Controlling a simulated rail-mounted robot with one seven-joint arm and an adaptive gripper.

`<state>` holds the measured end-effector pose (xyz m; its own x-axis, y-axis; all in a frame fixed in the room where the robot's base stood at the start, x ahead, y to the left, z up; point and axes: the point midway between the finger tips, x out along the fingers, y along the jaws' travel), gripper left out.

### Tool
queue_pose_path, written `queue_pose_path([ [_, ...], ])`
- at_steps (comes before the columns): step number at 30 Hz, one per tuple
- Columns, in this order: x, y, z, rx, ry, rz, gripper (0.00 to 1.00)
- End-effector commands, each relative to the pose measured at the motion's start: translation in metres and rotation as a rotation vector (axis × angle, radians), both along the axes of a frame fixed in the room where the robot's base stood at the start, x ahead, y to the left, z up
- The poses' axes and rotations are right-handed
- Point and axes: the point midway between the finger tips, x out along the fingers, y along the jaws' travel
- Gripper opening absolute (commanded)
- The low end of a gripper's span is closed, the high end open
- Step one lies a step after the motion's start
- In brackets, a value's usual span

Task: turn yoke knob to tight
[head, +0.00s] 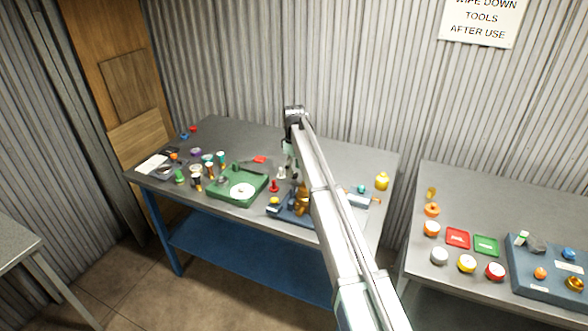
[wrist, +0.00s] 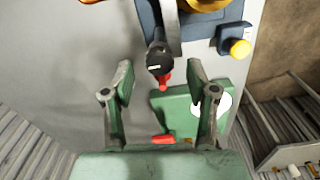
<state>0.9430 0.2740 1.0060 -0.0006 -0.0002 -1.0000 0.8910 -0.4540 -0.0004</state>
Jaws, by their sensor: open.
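A dark round knob with a white mark (wrist: 159,58) sits at the edge of a blue base in the wrist view. It looks like the yoke knob, but no label is readable. My gripper (wrist: 161,76) is open, its two green fingers apart on either side of the area just below the knob. Nothing is held between them. In the head view the blue fixture (head: 292,217) with a brass body (head: 301,198) stands on the middle table. My arm covers part of it, and the dark knob cannot be made out there.
A small red piece (head: 273,186) stands close to the fixture. A second table (head: 470,190) stands at right.

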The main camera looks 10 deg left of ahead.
Motion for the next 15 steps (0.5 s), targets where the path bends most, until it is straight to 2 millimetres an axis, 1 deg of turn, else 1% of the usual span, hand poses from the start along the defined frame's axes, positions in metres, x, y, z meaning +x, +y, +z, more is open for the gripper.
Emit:
queue_pose_path([
  [3, 0.000, 0.000, -0.010, 0.000, 0.000, 0.000, 0.58],
  [6, 0.000, 0.000, -0.015, 0.000, 0.000, 0.000, 0.58],
  [15, 0.000, 0.000, -0.018, 0.000, 0.000, 0.000, 0.58],
])
